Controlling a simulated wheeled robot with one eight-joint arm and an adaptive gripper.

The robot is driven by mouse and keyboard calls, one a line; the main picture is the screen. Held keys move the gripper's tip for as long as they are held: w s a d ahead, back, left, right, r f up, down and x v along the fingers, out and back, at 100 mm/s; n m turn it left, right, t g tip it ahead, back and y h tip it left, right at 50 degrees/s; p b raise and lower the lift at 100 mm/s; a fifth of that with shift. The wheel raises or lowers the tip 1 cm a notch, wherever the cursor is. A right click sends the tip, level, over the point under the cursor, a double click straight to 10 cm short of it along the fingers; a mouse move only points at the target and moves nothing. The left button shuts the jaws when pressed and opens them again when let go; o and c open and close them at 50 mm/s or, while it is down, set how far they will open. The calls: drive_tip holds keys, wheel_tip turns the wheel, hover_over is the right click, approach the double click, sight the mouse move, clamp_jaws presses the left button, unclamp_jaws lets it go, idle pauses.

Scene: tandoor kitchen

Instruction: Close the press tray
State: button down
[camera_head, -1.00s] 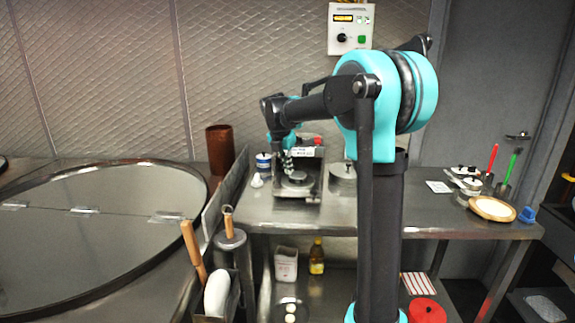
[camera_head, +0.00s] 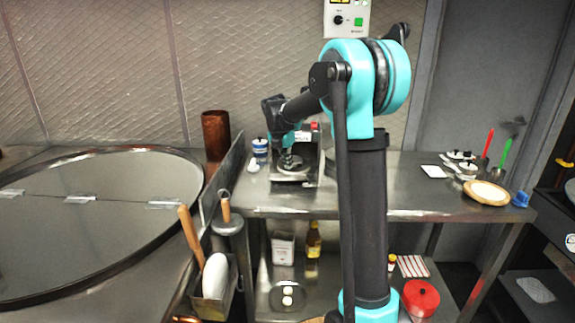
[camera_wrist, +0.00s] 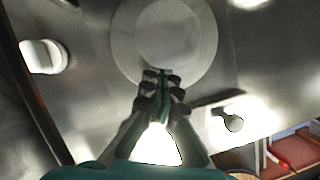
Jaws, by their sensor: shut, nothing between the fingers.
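The press (camera_head: 309,140) is a metal box-like unit on the steel counter, with a red part on top. Its tray (camera_head: 296,184) is a flat metal plate at the front, bearing a pale round disc (camera_head: 294,172). The disc also shows in the wrist view (camera_wrist: 178,32). My gripper (camera_head: 288,165) is over the tray, near the disc. In the wrist view my gripper (camera_wrist: 163,82) has its fingers together, with nothing between them. The tips overlap the disc's near edge; I cannot tell whether they touch. My wrist hides part of the press.
A blue-and-white jar (camera_head: 260,149) stands left of the press, with a brown cylinder (camera_head: 216,135) beyond a metal divider (camera_head: 223,172). A wooden-rimmed bowl (camera_head: 487,193) is at the right. The counter between my arm and that bowl is mostly clear.

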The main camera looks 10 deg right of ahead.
drive_tip(key=w, duration=0.2)
drive_tip(key=w+d, duration=0.1)
drive_tip(key=w, duration=0.4)
drive_tip(key=shift+w+d, duration=0.2)
drive_tip(key=shift+d, duration=0.05)
